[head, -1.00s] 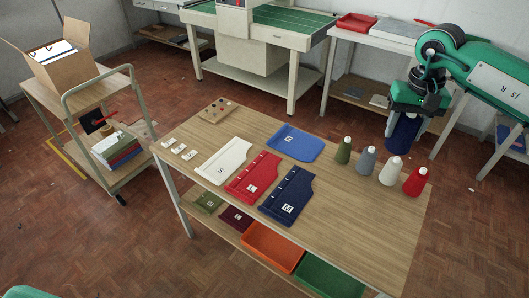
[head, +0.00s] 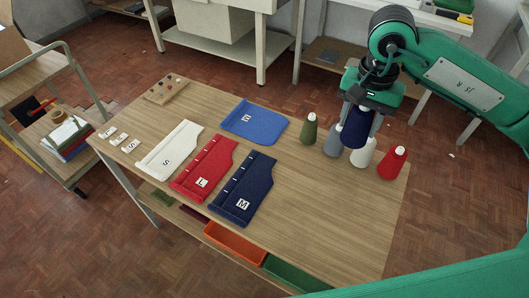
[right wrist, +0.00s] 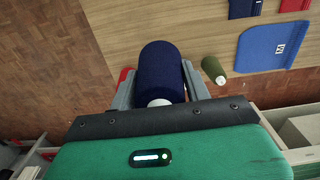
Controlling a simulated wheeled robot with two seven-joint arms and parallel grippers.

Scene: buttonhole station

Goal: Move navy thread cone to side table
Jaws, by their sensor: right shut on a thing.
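The navy thread cone (head: 355,127) is held in my right gripper (head: 357,118), whose fingers are closed on both sides of it. My left gripper is not in view. Which surface is the side table I cannot tell for sure.
Green (head: 309,130), grey (head: 333,140), white (head: 362,153) and red (head: 392,163) cones stand close around my right gripper. Blue (head: 255,121), white (head: 170,149), red (head: 205,167) and navy (head: 243,190) fabric pieces lie on the wooden table (head: 310,220). A cart (head: 35,78) stands at left.

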